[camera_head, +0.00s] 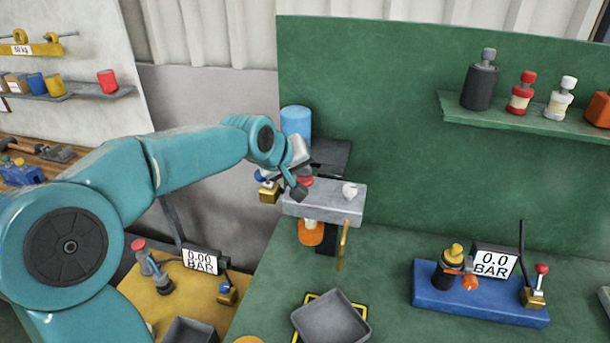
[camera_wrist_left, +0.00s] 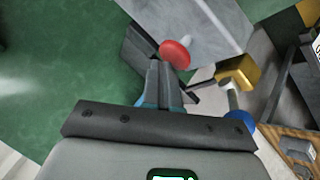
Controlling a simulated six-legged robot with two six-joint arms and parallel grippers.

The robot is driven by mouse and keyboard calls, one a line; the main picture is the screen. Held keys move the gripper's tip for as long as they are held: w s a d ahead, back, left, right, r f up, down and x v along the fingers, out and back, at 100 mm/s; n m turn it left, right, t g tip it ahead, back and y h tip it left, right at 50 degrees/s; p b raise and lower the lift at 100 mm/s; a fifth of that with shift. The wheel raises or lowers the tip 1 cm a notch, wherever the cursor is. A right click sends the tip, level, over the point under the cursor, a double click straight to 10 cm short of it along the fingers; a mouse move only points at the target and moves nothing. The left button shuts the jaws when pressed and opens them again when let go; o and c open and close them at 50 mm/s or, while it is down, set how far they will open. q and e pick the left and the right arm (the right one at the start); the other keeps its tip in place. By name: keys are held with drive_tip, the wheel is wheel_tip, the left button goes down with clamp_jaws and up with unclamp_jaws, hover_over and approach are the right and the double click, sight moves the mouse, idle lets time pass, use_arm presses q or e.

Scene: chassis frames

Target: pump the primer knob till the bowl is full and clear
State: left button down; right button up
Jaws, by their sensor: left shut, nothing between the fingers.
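A red knob (camera_head: 305,181) sits on top of the grey filter head block (camera_head: 330,205) at the green wall. It shows as a red disc in the left wrist view (camera_wrist_left: 175,53). My left gripper (camera_head: 298,191) is shut and empty, with its fingertips (camera_wrist_left: 158,75) close beside the red knob; I cannot tell whether they touch. A bowl with orange content (camera_head: 311,233) hangs under the block, paler at its top. Its fine detail is too small to read. My right gripper is not in view.
A brass valve with a blue knob (camera_wrist_left: 237,72) is left of the block. A white cap (camera_head: 350,190) stands on the block's right, a yellow lever (camera_head: 343,246) hangs below. A grey tray (camera_head: 331,320) and a blue gauge stand (camera_head: 480,294) are on the green bench.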

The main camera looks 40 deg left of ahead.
sight(302, 180)
use_arm(q)
drive_tip(key=shift+f, duration=0.4)
drive_tip(key=shift+r, duration=0.15)
drive_tip(key=shift+r+p, duration=0.85)
drive_tip(key=shift+r, duration=0.5)
wheel_tip(302, 180, up, 3)
drive_tip(key=shift+r+p, duration=0.15)
drive_tip(key=shift+p, duration=1.05)
drive_tip(key=shift+r+p, duration=0.45)
drive_tip(key=shift+r, duration=0.4)
drive_tip(key=shift+s+f, duration=0.1)
